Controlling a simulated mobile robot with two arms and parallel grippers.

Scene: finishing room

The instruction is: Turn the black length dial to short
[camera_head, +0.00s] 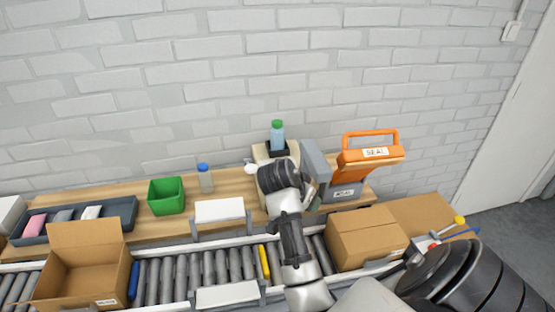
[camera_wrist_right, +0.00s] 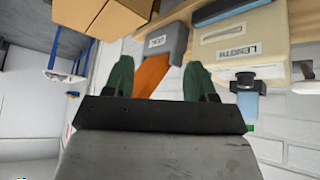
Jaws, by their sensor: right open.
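The beige machine (camera_head: 261,153) stands on the wooden bench, mostly hidden behind my right arm in the head view. In the right wrist view the beige machine (camera_wrist_right: 222,48) shows a LENGTH label (camera_wrist_right: 237,51). My left gripper is not in view.
A green-capped bottle (camera_head: 277,135) stands in a black holder on the machine. An orange-handled SEAL device (camera_head: 370,156) is right of it. A closed carton (camera_head: 366,243) and an open carton (camera_head: 88,268) sit on the roller conveyor. A green bin (camera_head: 166,196) is left.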

